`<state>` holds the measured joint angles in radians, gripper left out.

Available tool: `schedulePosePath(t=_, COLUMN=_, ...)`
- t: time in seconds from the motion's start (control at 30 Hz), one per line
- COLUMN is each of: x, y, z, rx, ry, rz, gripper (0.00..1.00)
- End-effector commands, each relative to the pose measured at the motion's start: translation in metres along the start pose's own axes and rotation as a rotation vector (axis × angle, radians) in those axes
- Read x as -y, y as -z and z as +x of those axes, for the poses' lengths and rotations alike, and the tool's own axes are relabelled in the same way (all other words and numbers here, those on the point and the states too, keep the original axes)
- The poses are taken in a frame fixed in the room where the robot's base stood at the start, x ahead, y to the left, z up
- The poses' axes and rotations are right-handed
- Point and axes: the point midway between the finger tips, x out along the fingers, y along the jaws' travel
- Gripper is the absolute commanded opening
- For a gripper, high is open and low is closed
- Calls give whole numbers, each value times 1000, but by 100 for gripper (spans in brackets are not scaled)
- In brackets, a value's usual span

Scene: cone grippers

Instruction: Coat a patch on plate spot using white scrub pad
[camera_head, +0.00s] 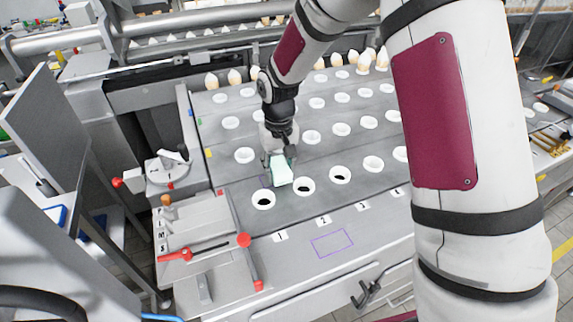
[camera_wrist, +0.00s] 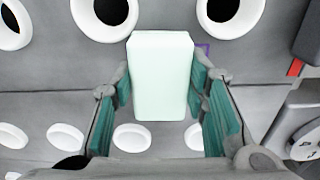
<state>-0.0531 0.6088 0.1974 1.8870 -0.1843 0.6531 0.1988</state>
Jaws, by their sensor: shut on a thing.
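My gripper (camera_head: 279,157) is shut on the white scrub pad (camera_head: 281,172), a pale block with a faint green tint. In the wrist view the pad (camera_wrist: 160,76) sits between the two teal-padded fingers and juts out past them. The pad is over the grey plate (camera_head: 237,190), close to the row of dark-holed cups. Beside it a small purple outline (camera_head: 265,181) shows on the plate, partly hidden by the pad; a corner of it (camera_wrist: 204,48) also shows in the wrist view. I cannot tell whether the pad touches the plate.
White ring cups with dark holes (camera_head: 263,200) stand just in front of the pad, with number labels below. A larger purple rectangle (camera_head: 332,243) is on the clear front panel. Rows of white cups (camera_head: 341,129) lie behind. Red-knobbed levers (camera_head: 243,240) stand at the front left.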

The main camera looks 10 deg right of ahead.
Motion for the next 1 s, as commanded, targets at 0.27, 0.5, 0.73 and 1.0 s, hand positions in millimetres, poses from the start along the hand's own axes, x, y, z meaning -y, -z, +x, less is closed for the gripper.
schedulePosePath(t=0.27, x=11, y=0, z=0, rx=0, ry=0, rz=-1, gripper=18)
schedulePosePath(t=0.5, x=28, y=-1, z=0, rx=0, ry=0, rz=-3, gripper=18)
schedulePosePath(t=0.73, x=45, y=-2, z=2, rx=0, ry=0, rz=-2, gripper=18)
schedulePosePath(t=1.0, x=47, y=-2, z=2, rx=1, ry=1, rz=0, gripper=18)
